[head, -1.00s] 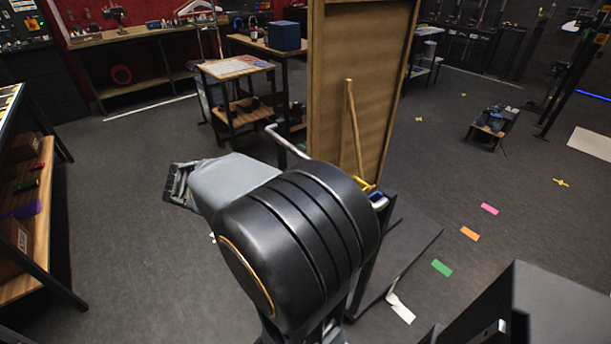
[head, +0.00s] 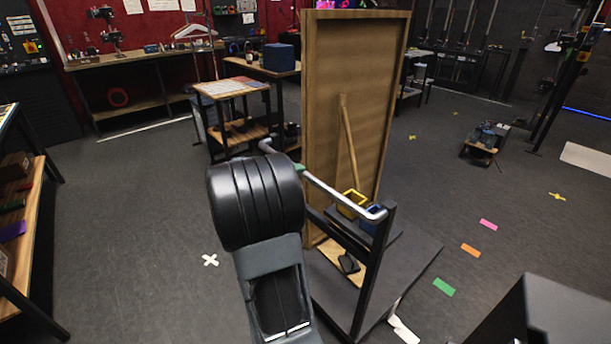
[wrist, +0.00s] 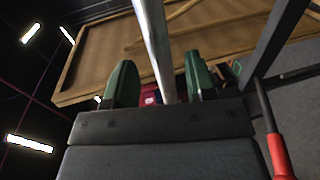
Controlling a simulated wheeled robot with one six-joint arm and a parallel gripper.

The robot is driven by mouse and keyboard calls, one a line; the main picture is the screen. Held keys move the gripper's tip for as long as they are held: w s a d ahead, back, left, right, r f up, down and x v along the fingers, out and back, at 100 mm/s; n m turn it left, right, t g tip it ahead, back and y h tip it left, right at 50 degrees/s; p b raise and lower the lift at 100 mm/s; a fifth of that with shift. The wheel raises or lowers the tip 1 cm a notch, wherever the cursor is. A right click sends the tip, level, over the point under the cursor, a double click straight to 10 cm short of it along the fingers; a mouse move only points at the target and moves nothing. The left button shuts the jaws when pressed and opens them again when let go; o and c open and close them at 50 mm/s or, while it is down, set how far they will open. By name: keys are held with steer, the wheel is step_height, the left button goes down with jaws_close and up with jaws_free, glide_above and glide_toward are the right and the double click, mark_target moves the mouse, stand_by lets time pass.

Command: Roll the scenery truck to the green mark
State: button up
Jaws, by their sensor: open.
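The scenery truck is a dark wheeled platform (head: 412,255) with a tall wooden flat (head: 330,90), a diagonal brace and a black frame. In the wrist view my gripper (wrist: 160,80) is open, with green fingers on either side of a silver bar (wrist: 155,45). I cannot tell whether they touch it.
Orange (head: 471,250) and pink (head: 489,224) marks lie beyond the green one. A yellow bin (head: 351,203) and a blue bin (head: 372,218) sit on the truck. A white cross (head: 210,260) is on the floor at left. A shelf (head: 30,250) stands far left. Floor around the marks is clear.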

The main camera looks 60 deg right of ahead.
mark_target(302, 176)
steer(key=shift+x, duration=1.95)
steer(key=shift+c, duration=0.2)
jaws_close()
